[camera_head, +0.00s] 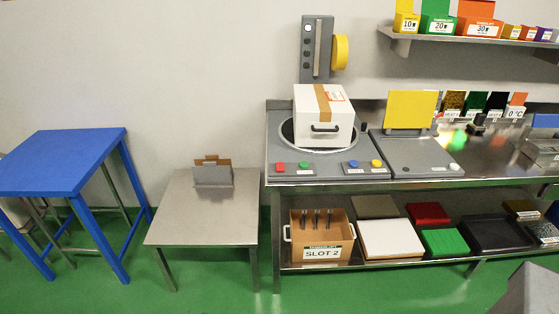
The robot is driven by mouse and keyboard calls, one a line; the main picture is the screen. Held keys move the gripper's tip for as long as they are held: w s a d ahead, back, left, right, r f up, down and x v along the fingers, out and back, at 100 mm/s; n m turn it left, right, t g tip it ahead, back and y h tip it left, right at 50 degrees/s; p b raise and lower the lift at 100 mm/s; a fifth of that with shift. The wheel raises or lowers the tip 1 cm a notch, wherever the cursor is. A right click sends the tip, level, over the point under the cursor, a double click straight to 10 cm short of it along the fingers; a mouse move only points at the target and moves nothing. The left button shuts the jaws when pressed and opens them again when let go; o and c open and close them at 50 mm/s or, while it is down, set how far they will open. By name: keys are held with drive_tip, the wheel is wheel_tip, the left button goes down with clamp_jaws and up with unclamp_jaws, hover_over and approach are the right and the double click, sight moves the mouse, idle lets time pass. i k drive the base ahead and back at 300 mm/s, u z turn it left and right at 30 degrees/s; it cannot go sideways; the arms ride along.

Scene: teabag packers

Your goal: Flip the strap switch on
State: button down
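I cannot pick out by label which control is the strap switch. A grey machine station (275,135) on the long bench carries a white box (310,134) with a tan strip and a dark handle, standing over a round opening. On its front are a red button (280,167) and a green button (304,166). To their right are a blue control (353,164) and a yellow control (376,163). My gripper is not in view.
A low metal table (205,228) holds a small grey-brown holder (212,172). A blue table (60,162) stands at left. A yellow panel (410,109) stands right of the box. The lower shelf holds a SLOT 2 crate (321,253) and several coloured flat items. Green floor is open in front.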

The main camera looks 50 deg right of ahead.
sight(280, 167)
drive_tip(key=z, duration=0.05)
drive_tip(key=i, duration=1)
drive_tip(key=u, duration=0.05)
